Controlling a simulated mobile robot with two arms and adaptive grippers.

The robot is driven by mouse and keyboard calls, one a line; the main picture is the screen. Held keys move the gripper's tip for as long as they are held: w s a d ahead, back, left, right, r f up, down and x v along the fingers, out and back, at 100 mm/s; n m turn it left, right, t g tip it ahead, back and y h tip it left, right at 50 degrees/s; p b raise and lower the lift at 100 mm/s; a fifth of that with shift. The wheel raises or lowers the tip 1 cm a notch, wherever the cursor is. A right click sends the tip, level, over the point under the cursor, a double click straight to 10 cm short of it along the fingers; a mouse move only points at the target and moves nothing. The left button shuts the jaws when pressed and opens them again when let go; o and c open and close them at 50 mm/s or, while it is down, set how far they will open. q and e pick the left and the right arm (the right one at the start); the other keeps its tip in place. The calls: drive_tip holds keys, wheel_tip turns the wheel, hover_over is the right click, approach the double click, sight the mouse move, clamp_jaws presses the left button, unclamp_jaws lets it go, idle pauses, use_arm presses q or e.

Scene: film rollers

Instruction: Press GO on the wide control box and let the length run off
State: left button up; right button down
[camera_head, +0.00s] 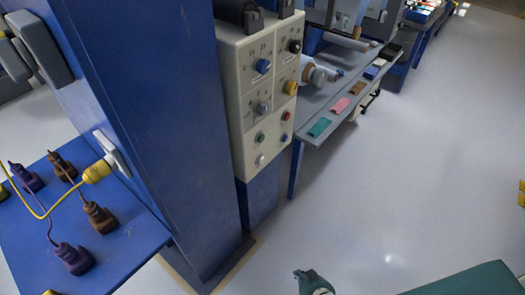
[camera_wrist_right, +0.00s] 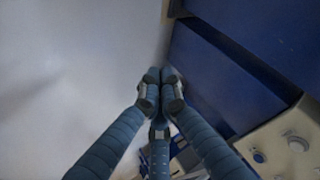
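A pale beige control box (camera_head: 245,120) is mounted on a blue post in the head view. Its face carries two columns of controls. Upper ones are blue, grey, black and yellow knobs; lower ones are a green button (camera_head: 260,137), a white button (camera_head: 260,159), a red button (camera_head: 286,115) and a blue button (camera_head: 283,136). The labels are too small to read. My right gripper (camera_head: 312,280) is low at the bottom edge, apart from the box. In the wrist view its fingertips (camera_wrist_right: 160,76) meet, with nothing visible between them. Part of a pale control panel (camera_wrist_right: 275,145) shows at lower right there. My left gripper is not seen.
A blue post (camera_head: 185,120) stands left of the box. A blue shelf (camera_head: 130,250) with several plugs and a yellow cable is at lower left. A grey bench (camera_head: 325,125) with rollers and coloured pieces runs behind the box.

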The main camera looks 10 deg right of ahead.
sight(261, 139)
use_arm(q)
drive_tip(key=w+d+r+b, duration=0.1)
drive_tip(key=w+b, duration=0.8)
drive_tip(key=b, duration=0.3)
use_arm(e)
drive_tip(key=w+r+m+t, duration=0.5)
drive_tip(key=w+r, duration=0.3)
drive_tip(key=w, duration=0.4)
drive_tip(key=w+r+m+t, duration=0.4)
drive_tip(key=w+r, duration=0.4)
drive_tip(key=w, duration=0.4)
use_arm(q)
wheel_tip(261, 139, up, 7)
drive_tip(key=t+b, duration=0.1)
drive_tip(key=b, duration=0.6)
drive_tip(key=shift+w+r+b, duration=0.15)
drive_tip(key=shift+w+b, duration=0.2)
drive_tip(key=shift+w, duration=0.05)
use_arm(e)
wheel_tip(261, 139, up, 19)
drive_tip(key=w+d+m+t+h, duration=0.1)
drive_tip(key=w+d+m+t, duration=0.1)
drive_tip(key=m+t, duration=0.4)
drive_tip(key=m, duration=0.3)
drive_tip(key=shift+w+f+h, duration=0.15)
drive_tip(key=shift+w+h, duration=0.15)
drive_tip(key=shift+h, duration=0.1)
